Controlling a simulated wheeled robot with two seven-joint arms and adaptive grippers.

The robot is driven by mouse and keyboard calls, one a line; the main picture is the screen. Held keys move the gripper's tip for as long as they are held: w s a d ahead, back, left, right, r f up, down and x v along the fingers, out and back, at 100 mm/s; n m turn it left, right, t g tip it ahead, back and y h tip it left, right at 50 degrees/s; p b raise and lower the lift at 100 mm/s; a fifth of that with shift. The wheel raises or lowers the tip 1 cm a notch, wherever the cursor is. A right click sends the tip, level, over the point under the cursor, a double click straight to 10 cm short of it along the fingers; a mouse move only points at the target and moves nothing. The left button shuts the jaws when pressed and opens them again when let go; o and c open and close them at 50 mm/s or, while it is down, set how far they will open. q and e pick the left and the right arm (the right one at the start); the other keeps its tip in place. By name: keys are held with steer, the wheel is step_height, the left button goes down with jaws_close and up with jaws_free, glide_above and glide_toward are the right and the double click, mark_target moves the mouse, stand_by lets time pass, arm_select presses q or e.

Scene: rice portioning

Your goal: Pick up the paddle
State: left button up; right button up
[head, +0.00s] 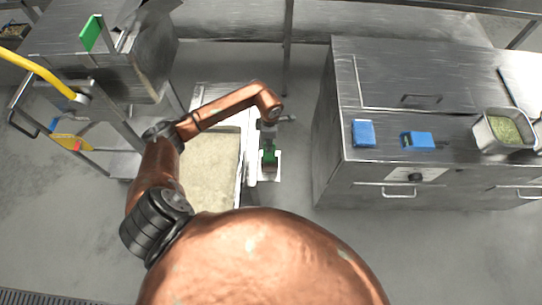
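My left arm comes in from the left, and its gripper (268,143) points down at the right side of a long metal bin of rice (241,180). A small green piece, which looks like the paddle's handle (268,157), shows directly below the gripper. It is at a small white holder or plate (276,172) beside the bin. The gripper is small and dark here, and I cannot tell whether its fingers are around the green piece or above it. The rest of the paddle is not clearly visible. My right gripper is not in view.
A steel counter with drawers (330,160) stands to the right, with two blue items (364,133) (424,140) and a metal pan (484,140) of greenish contents on it. A cart with a yellow handle (38,70) stands left. Floor is clear between bin and counter.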

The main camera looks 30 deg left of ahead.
arm_select(q)
steer(key=b, duration=0.1)
glide_above(269, 157)
step_height(269, 157, down, 5)
steer(key=shift+w+a+f, duration=0.15)
steer(key=shift+w+f, duration=0.05)
steer(key=shift+w, duration=0.1)
jaws_close()
